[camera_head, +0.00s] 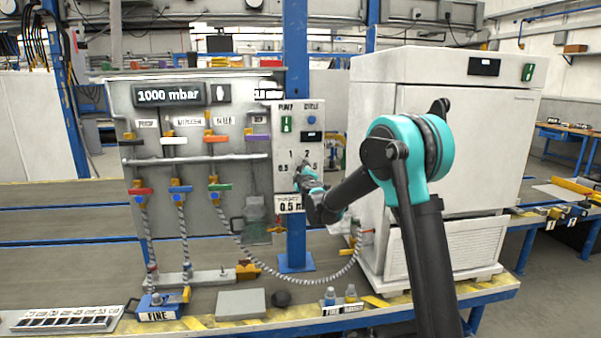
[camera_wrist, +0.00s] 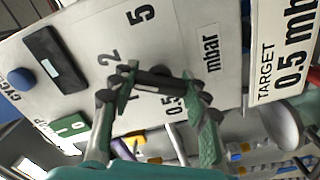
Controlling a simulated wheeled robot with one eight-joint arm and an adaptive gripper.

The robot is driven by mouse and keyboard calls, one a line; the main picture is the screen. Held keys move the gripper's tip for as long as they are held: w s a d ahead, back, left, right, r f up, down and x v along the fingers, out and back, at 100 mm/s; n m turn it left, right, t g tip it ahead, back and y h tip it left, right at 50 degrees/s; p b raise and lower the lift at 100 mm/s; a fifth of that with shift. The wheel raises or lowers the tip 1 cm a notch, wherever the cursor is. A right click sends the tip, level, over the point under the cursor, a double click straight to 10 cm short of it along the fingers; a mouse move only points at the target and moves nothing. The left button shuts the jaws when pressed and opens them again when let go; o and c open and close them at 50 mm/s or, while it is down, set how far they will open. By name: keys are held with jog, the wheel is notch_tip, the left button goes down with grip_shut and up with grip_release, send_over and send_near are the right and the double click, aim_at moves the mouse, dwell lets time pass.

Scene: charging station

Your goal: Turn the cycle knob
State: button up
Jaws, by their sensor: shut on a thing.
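The control panel (camera_head: 285,143) is a pale upright plate on a blue post. In the wrist view the panel (camera_wrist: 185,35) carries a dial marked 0.5, 1, 2 and 5, with "mbar" beside it. My gripper (camera_head: 304,176) is at the dial. In the wrist view my gripper (camera_wrist: 162,88) has its fingers on either side of a dark bar-shaped knob (camera_wrist: 158,80) and is shut on it. The fingers partly hide the knob and the scale. A round blue button (camera_head: 311,119) sits under the "CYCLE" label; it also shows in the wrist view (camera_wrist: 20,78).
A "TARGET 0.5 mbar" sign (camera_wrist: 285,45) is beside the dial. A green pump switch (camera_head: 286,124) and a dark display (camera_head: 311,136) are above it. A large white cabinet (camera_head: 375,120) stands close right. A manifold with valves (camera_head: 195,160) and a hose are left.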

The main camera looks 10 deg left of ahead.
jog(key=shift+c, duration=1)
jog(key=shift+n, duration=0.3)
jog(key=n, duration=1.1)
jog(key=shift+n, duration=0.4)
jog(key=n, duration=1.1)
jog(key=shift+n, duration=0.3)
